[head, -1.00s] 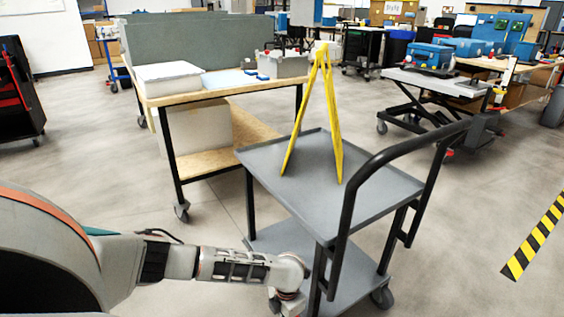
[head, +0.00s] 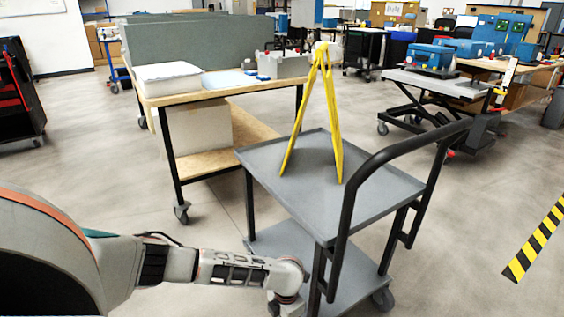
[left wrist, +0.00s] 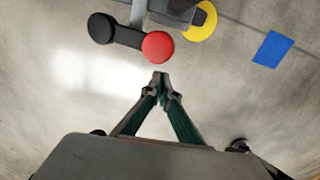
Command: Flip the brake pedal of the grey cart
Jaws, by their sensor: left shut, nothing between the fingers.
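The grey cart (head: 300,170) stands right of centre in the head view, with a black push handle at its right. Its brake pedal (left wrist: 130,38) shows in the left wrist view as a dark bar with a red round pad at one end and a black round pad at the other. My left gripper (left wrist: 160,78) is shut and empty, its tips pointing at the red pad, just short of it in the picture. I cannot tell whether they touch. In the head view my left arm reaches down beside the cart, and its gripper is hidden. My right gripper is not in view.
A yellow folding sign (head: 337,120) stands on the cart's top shelf. A wooden-topped workbench (head: 225,91) is behind it.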

